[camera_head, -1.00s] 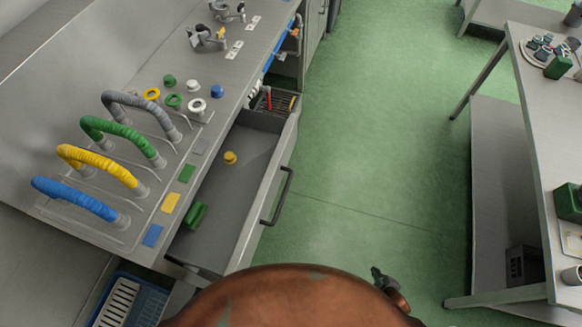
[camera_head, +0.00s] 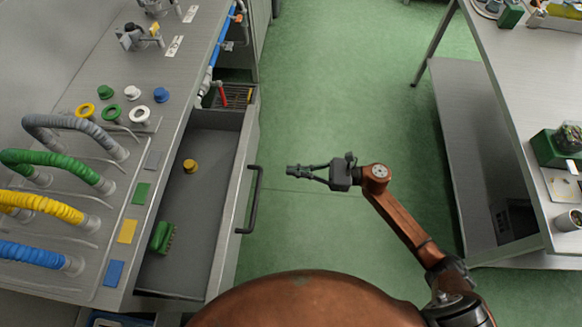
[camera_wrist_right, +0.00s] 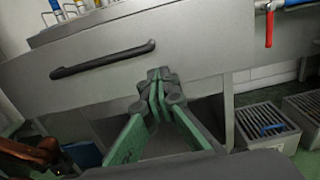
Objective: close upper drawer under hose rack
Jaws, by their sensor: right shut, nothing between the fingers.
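The upper drawer (camera_head: 197,215) under the hose rack stands open, pulled out to the right from the bench in the head view. It holds a yellow round piece (camera_head: 190,166) and a green block-like piece (camera_head: 162,237). Its dark bar handle (camera_head: 253,200) is on the outer front, and the handle also shows in the right wrist view (camera_wrist_right: 102,60). The hose rack (camera_head: 75,225) carries grey, green, yellow and blue hoses on the bench top. My right gripper (camera_head: 289,171) is shut and empty, to the right of the handle and apart from it. My left gripper is out of view.
A second table (camera_head: 520,90) stands on the right with a green box (camera_head: 556,150) on it. Green floor (camera_head: 330,120) lies clear between bench and table. A red-handled valve (camera_wrist_right: 269,28) is beside the drawer front. Floor grates (camera_wrist_right: 268,126) show in the wrist view.

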